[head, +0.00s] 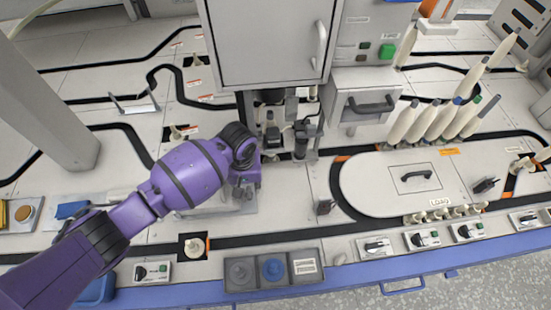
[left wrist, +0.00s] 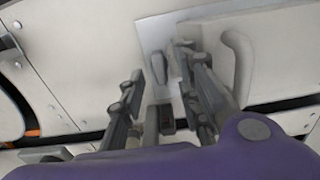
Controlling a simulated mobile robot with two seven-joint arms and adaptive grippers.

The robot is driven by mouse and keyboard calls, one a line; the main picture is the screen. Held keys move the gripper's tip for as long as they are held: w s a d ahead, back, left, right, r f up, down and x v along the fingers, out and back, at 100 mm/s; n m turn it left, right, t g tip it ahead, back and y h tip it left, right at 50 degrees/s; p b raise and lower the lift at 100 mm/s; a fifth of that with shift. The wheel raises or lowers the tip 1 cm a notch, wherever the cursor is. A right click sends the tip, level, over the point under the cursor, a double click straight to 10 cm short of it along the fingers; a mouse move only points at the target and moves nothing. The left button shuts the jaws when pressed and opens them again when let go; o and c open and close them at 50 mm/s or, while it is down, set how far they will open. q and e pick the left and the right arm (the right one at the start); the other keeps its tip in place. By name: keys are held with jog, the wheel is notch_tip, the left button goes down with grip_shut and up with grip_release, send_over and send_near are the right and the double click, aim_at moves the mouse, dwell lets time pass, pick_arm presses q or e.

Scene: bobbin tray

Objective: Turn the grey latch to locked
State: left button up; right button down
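In the left wrist view, the grey latch (left wrist: 158,68) is a small upright lever on a pale grey plate (left wrist: 152,32). My left gripper (left wrist: 163,78) is open, with its two dark fingers on either side of the latch. I cannot tell whether the fingers touch it. In the head view my left gripper (head: 244,190) points down beside the machine's base, and the purple wrist and gripper hide the latch. My right gripper is in neither view.
A pale handle (left wrist: 238,65) stands close to the right finger. In the head view, a grey cabinet (head: 265,45) and a drawer (head: 350,110) stand behind the gripper. A control box (head: 273,270) lies in front. Several bobbins (head: 435,122) stand at the right.

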aim_at(249, 193)
pick_arm(q)
notch_tip(249, 193, down, 2)
jog(key=shift+f+b, duration=0.15)
jog(key=shift+b, duration=0.2)
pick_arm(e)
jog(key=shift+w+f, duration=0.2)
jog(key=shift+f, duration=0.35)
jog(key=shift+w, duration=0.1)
pick_arm(q)
grip_shut()
jog(key=m+p, duration=0.3)
jog(key=shift+r, duration=0.25)
jog(key=shift+f+m+p, duration=0.15)
jog(key=shift+m+p, duration=0.4)
jog(key=shift+m, duration=0.05)
jog(key=shift+f, duration=0.15)
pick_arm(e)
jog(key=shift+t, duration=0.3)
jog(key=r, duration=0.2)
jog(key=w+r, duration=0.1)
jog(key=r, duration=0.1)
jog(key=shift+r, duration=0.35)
pick_arm(q)
grip_release()
